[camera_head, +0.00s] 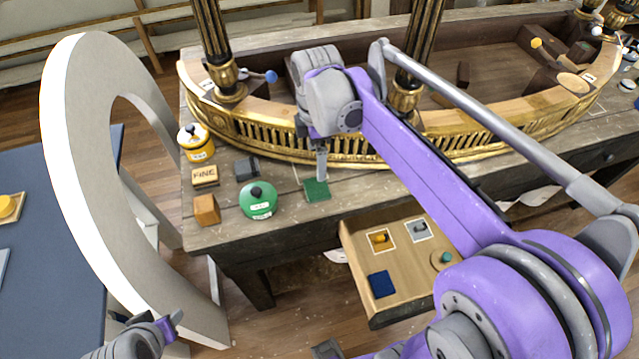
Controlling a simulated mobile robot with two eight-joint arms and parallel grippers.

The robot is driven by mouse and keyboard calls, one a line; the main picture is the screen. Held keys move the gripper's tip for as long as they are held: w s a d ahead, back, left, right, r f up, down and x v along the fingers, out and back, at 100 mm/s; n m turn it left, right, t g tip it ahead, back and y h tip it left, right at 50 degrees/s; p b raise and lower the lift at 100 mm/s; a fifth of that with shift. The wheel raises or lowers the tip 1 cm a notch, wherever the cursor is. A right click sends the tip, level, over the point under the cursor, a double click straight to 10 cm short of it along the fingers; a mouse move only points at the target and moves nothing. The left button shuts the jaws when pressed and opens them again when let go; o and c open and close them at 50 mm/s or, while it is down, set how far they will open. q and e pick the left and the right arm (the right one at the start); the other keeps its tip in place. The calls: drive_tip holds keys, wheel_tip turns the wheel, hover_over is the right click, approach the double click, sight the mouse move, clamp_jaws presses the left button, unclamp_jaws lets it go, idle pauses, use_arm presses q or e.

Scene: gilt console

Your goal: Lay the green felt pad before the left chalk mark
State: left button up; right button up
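The green felt pad (316,190) is a small dark-green square on or just above the workbench top, in front of the gilt console's curved railing. My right gripper (321,176) points down with its fingertips at the pad's back edge. The fingers look narrow and close together, but I cannot tell whether they grip the pad. A faint pale line (296,173) on the bench, left of the gripper, may be the left chalk mark. My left gripper (170,327) is at the bottom left, away from the bench, and its fingers are not clear.
A yellow pot (196,143), a "FINE" block (205,175), an orange-brown block (207,210), a dark grey block (247,168) and a green round container (258,201) stand left of the pad. An open drawer (408,284) juts out below. A white arch (75,190) stands left.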

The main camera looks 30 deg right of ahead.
drive_tip(key=s+a+f+m+t, duration=0.2)
drive_tip(key=s+a+f+m, duration=0.1)
drive_tip(key=s+m, duration=0.4)
drive_tip(key=s+a+f+m+t, duration=0.3)
drive_tip(key=s+f+m, duration=0.3)
drive_tip(key=s+m, duration=0.1)
drive_tip(key=shift+s+a+f+m, duration=0.2)
drive_tip(key=shift+s+a+m, duration=0.05)
drive_tip(key=shift+m, duration=0.05)
